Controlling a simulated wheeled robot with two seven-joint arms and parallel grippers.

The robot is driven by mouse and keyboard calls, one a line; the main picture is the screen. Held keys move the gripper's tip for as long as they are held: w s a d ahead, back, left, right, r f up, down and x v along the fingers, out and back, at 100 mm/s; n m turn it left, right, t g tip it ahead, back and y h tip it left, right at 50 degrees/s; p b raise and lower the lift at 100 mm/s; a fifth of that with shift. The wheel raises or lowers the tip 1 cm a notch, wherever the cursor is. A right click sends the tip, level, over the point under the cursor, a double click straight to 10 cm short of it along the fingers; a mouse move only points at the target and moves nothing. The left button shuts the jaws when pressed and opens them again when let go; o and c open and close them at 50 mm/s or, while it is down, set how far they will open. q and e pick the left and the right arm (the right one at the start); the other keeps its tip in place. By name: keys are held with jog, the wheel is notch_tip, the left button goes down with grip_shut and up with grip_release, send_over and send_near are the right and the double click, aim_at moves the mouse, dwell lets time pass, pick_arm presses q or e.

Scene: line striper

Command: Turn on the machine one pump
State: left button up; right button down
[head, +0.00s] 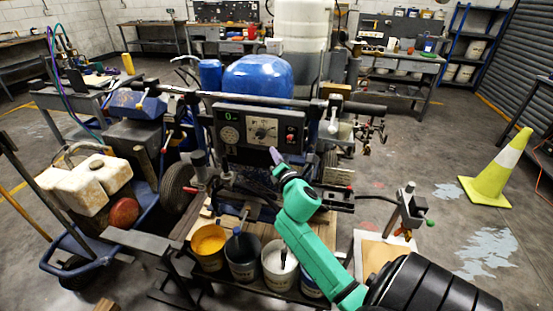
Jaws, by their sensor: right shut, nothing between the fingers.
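The line striper (258,76) stands in the middle of the head view, with a blue rounded tank on top. Its dark control panel (240,142) faces me. The panel has a round gauge (229,134) at left, a selector knob (262,133) on a pale plate in the middle, a small green display (229,115), and a red switch (291,138) at right. My right gripper (274,155) is shut and empty, over the panel's lower edge in the picture, below the knob. I cannot tell if it touches the panel. My left gripper is not in view.
Paint buckets (209,246) stand on a low platform below the panel. A dark handlebar (240,97) crosses above it. A second machine with a stained white engine (88,183) stands at left. A yellow cone (493,172) stands at right, with open floor around it.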

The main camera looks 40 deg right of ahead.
jog(key=s+r, duration=0.2)
jog(key=s, duration=0.4)
jog(key=s+a+f+m+g+y, duration=0.2)
jog(key=f+m, duration=0.1)
jog(key=f, duration=0.9)
jog(key=s+a+f+m+g+y, duration=0.1)
jog(key=s+a+f+m+g, duration=0.15)
jog(key=f, duration=1.05)
jog(key=s+a+f+m+g+y, duration=0.1)
jog(key=s+f+m+g+y, duration=0.2)
jog(key=f, duration=0.9)
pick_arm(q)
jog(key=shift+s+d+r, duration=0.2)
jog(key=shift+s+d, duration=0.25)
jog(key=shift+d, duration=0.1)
pick_arm(e)
jog(key=s+a+f+m+g, duration=0.3)
jog(key=s+a+f+m, duration=0.2)
jog(key=s+f, duration=0.5)
jog(key=s+a+f+m+g+y, duration=0.1)
jog(key=s+a+f+m+g, duration=0.3)
jog(key=s+f, duration=0.6)
jog(key=s+a+m, duration=0.1)
jog(key=s, duration=0.7)
jog(key=shift+s+f, duration=0.15)
jog(key=shift+s, duration=0.2)
